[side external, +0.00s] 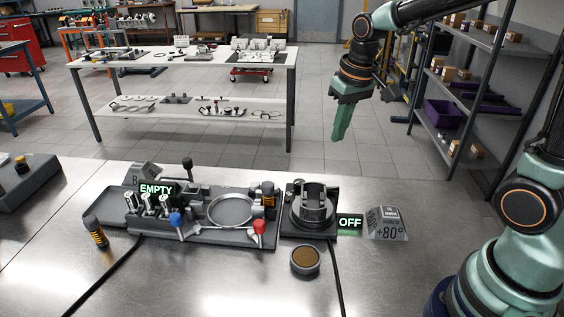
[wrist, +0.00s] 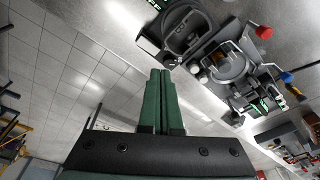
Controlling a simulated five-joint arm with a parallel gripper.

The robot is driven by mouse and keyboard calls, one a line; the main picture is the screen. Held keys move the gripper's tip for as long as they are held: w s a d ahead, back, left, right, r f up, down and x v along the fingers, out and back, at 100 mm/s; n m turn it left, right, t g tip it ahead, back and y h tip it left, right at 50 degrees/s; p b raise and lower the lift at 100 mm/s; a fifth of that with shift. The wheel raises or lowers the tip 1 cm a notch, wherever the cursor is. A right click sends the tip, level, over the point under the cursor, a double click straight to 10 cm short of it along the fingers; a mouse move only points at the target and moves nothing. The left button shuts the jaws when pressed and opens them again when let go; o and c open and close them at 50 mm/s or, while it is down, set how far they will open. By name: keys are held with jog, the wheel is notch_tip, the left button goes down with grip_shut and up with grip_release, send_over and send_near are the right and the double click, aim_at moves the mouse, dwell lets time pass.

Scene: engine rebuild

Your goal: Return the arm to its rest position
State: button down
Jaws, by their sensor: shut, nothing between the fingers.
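My gripper (side external: 342,121) hangs in the air at the upper right of the side external view, fingers pointing down. It is above and behind the metal bench (side external: 190,292), apart from everything on it. In the wrist view the two green fingers of my gripper (wrist: 161,76) lie side by side, shut, with nothing between them. My arm reaches in from the right edge. A fixture (side external: 205,215) with blue and red knobs and an "EMPTY" sign stands on the bench. Right of it is a round heater-like unit (side external: 312,212) with an "OFF" sign.
A brown-topped round cup (side external: 305,261) and a "+80°" block (side external: 386,222) sit near the heater-like unit. A dark cylinder with orange bands (side external: 95,231) stands left of the fixture. Shelving (side external: 480,85) stands behind at right. The space around my gripper is clear.

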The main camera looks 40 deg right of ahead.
jog(key=s+a+r+n+t, duration=0.1)
jog(key=s+a+r+t, duration=0.1)
jog(key=s, duration=0.8)
jog(key=shift+a+r+n+t, duration=0.2)
jog(key=shift+r+n+t, duration=0.2)
jog(key=shift+r+t, duration=0.55)
